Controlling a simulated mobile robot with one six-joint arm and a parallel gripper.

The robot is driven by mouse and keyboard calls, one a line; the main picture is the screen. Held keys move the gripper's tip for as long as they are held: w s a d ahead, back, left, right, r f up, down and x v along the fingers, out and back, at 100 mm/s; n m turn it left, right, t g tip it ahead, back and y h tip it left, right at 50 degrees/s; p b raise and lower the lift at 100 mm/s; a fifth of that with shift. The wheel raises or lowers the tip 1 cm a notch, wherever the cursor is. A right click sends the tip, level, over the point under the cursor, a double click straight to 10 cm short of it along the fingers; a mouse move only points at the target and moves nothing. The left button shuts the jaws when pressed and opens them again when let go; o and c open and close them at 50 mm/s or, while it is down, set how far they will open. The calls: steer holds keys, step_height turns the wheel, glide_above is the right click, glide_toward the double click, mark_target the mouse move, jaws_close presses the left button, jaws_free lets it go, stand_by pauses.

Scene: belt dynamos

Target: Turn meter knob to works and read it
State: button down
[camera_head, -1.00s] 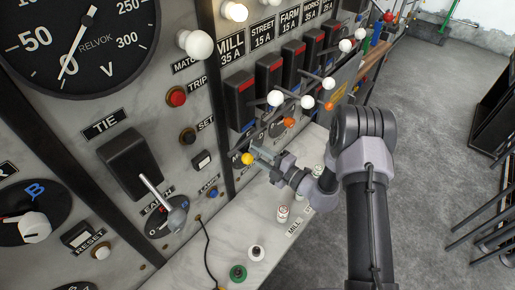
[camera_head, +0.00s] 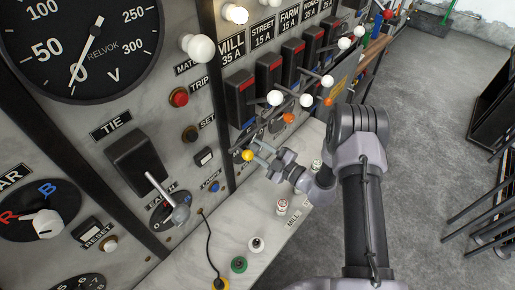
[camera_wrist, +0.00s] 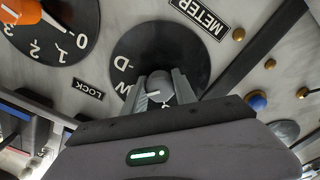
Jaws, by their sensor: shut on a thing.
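In the wrist view, the black meter dial (camera_wrist: 190,48) sits on the marble panel beside its METER label (camera_wrist: 200,14). Its grey meter knob (camera_wrist: 160,82) with a white pointer mark is between the fingers of my gripper (camera_wrist: 160,92), which is shut on it. The letters D and W show on the dial's left side; others are hidden by the fingers, so I cannot tell the setting. In the head view my gripper (camera_head: 260,151) is at the panel below the MILL switch. The large RELVOK voltmeter (camera_head: 80,45) shows its needle near 0.
An orange-pointer dial (camera_wrist: 45,32) numbered 0 to 3 lies close by in the wrist view. White-balled levers (camera_head: 274,98) and a yellow ball (camera_head: 247,156) stick out near my gripper.

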stand_by(0.3)
steer(key=c, duration=1)
jaws_free()
steer(key=v, duration=1.7)
steer(key=shift+d, duration=0.2)
steer(key=shift+s+f, duration=0.1)
steer(key=shift+s, duration=0.05)
